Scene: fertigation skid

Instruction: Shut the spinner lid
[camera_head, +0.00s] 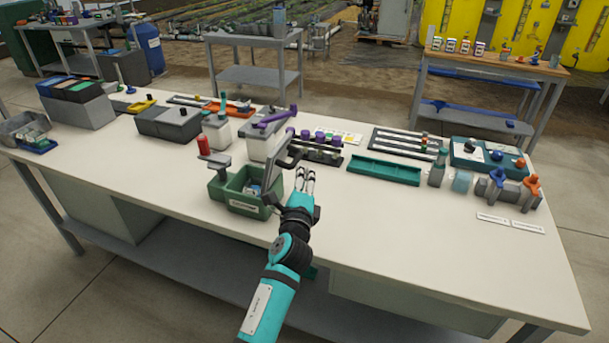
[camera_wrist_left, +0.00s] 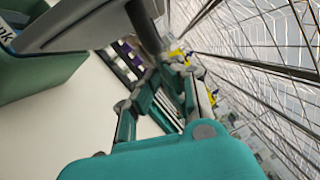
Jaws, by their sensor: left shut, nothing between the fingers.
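A green box (camera_head: 238,199) with a white front label stands near the table's front edge. I take this to be the spinner lid. The lid (camera_wrist_left: 95,22) also fills the top of the left wrist view, with the green box (camera_wrist_left: 40,72) at the left. My left gripper (camera_head: 305,176) is shut and empty, just right of the lid. It also shows in the left wrist view (camera_wrist_left: 168,75). Any contact with the lid is unclear. My right gripper is not in view.
Behind are a white container with a purple lever (camera_head: 274,119) and a rack with purple caps (camera_head: 318,150). A teal tray (camera_head: 384,170) lies to the right. The table's front right (camera_head: 430,240) is clear.

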